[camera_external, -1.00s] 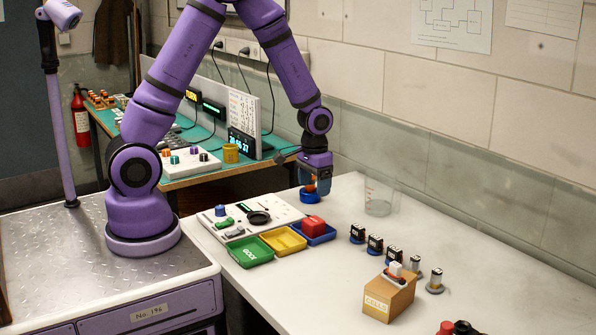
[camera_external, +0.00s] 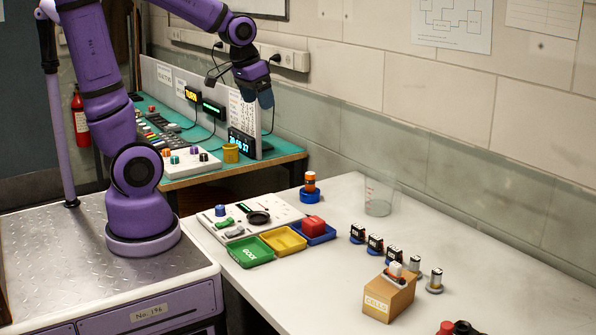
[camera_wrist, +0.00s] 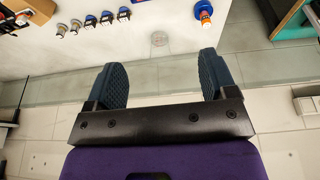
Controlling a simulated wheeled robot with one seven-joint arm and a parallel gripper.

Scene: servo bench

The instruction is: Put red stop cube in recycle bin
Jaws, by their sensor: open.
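A red cube (camera_external: 313,224) sits in the blue tray (camera_external: 327,238) on the white bench, at the right end of a row of trays. Beside it are a yellow tray (camera_external: 284,240) and a green tray (camera_external: 252,252) marked GOOD. No label reading "recycle" is legible, so I cannot tell which container is the recycle bin. My gripper (camera_external: 266,98) is raised high above the back bench, well away from the cube. In the wrist view my gripper (camera_wrist: 160,72) shows two fingers wide apart with nothing between them.
An orange cylinder (camera_external: 310,182) stands on a blue base (camera_external: 309,196), near a clear beaker (camera_external: 379,197). Several small dark-bodied parts (camera_external: 375,244) and a cardboard box marked CELLS (camera_external: 389,299) stand to the right. A white panel (camera_external: 235,222) lies behind the trays. The bench's front is bare.

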